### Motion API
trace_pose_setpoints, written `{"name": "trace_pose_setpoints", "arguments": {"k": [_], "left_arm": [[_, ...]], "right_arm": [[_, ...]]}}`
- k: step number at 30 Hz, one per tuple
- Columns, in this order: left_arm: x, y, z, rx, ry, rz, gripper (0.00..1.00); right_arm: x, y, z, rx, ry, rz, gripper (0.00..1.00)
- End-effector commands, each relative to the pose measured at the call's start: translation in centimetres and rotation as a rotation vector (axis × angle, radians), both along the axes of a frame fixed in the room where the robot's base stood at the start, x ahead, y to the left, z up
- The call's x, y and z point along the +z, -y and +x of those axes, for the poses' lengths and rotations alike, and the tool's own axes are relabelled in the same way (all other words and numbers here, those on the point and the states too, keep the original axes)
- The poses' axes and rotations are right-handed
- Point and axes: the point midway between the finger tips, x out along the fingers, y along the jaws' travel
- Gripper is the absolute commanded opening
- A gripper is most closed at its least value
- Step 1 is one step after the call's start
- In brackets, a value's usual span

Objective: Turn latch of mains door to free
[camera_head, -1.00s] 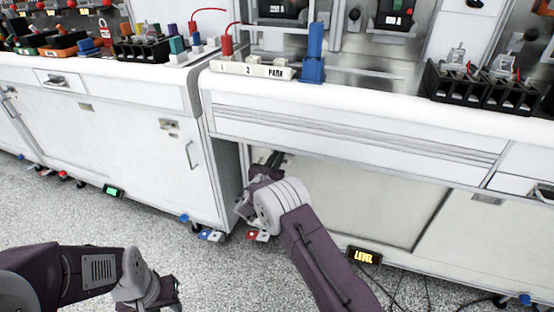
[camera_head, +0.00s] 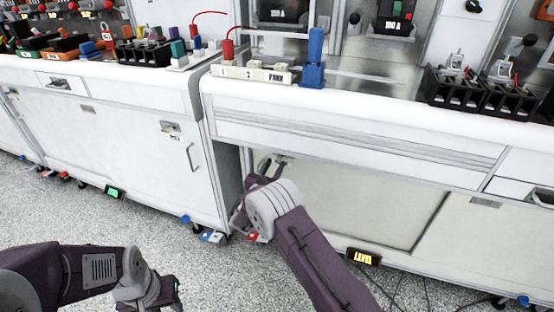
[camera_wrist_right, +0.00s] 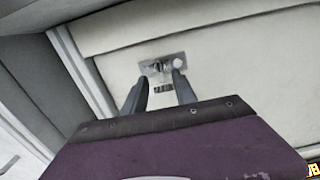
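The mains door (camera_wrist_right: 220,50) is a pale flat panel, which I take to be the one under the bench (camera_head: 350,200) in the head view. A metal latch plate (camera_wrist_right: 151,68) sits on it, with a dark turning piece in its middle and a pale round spot at its right. A small dark label is below it. My right gripper (camera_wrist_right: 161,76) is open, its two dark fingers apart and pointing at the plate's lower edge; I cannot tell whether they touch. In the head view my right gripper (camera_head: 270,165) is partly hidden by its wrist. My left gripper (camera_head: 174,289) is low at left, away from the door.
A white cabinet (camera_head: 120,135) with a handle stands left of the door, close to my right arm. The bench edge (camera_head: 350,122) overhangs above. A LEVEL display (camera_head: 364,257) is at the door's foot. Cables lie on the floor at right.

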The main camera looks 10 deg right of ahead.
Motion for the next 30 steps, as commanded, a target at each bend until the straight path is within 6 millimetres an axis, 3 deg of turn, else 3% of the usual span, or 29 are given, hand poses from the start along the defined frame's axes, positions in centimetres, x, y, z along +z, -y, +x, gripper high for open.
{"name": "trace_pose_setpoints", "arguments": {"k": [3,9,23,26,29,30], "left_arm": [[1.6,0.0,0.0,0.0,0.0,0.0,0.36],[2.2,0.0,0.0,0.0,0.0,0.0,0.36],[2.2,0.0,0.0,0.0,0.0,0.0,0.36],[2.2,0.0,0.0,0.0,0.0,0.0,0.36],[2.2,0.0,0.0,0.0,0.0,0.0,0.36],[2.2,0.0,0.0,0.0,0.0,0.0,0.36]], "right_arm": [[0.5,-1.7,-2.2,0.004,-0.003,-0.001,0.34],[0.1,-3.1,-4.5,0.002,-0.002,-0.001,0.34],[0.0,-3.1,-4.7,-0.001,-0.001,0.001,0.34],[0.0,-1.4,-5.5,-0.059,-0.018,0.045,0.34],[-0.3,3.8,-9.0,-0.262,-0.068,0.207,0.34],[-0.8,6.2,-11.6,-0.381,-0.089,0.31,0.34]]}}
